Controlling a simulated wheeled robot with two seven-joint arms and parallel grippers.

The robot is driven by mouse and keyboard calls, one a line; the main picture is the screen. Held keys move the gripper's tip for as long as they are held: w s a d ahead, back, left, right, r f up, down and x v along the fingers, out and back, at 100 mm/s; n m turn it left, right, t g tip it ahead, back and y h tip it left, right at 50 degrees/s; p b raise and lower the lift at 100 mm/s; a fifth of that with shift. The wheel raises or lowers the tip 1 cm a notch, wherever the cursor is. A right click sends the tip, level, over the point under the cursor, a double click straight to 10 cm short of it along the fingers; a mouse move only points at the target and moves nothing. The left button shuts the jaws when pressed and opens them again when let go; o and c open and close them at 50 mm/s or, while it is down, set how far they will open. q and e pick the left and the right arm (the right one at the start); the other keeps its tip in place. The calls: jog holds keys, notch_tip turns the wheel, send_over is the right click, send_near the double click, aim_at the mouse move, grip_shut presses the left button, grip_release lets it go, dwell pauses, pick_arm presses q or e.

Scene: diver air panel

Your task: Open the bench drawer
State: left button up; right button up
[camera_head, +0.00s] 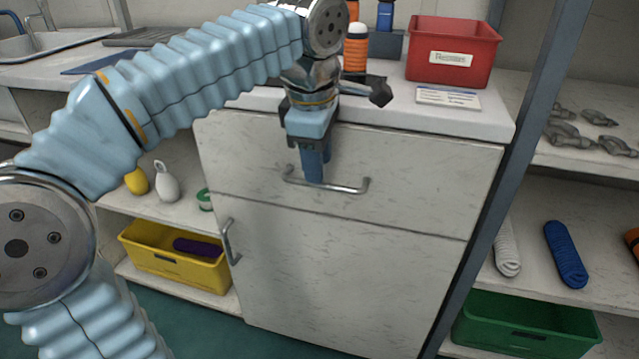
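The bench drawer (420,172) is a wide pale front under the worktop, flush with the cabinet, so it looks closed. Its handle (345,188) is a grey metal bar along the middle of the front. My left gripper (313,178) points down at the handle, with its fingers at the left-centre part of the bar. The fingers overlap the bar in this view; whether they grip it or how far apart they are is hidden. My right gripper is out of view.
A cabinet door (340,270) with its own handle (230,242) is below the drawer. A red bin (454,52) and a white card (448,97) sit on the worktop. A dark upright post (505,185) stands close on the right. A yellow bin (175,262) is at lower left.

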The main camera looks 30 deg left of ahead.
aim_at(319, 187)
pick_arm(q)
jog(key=shift+w+a+f+b, duration=0.1)
jog(key=shift+w+f+b, duration=0.1)
jog(key=shift+f, duration=0.7)
jog(key=shift+w+f+b, duration=0.1)
jog(key=shift+w+f, duration=0.05)
jog(key=shift+f, duration=0.7)
jog(key=shift+c, duration=0.2)
grip_shut()
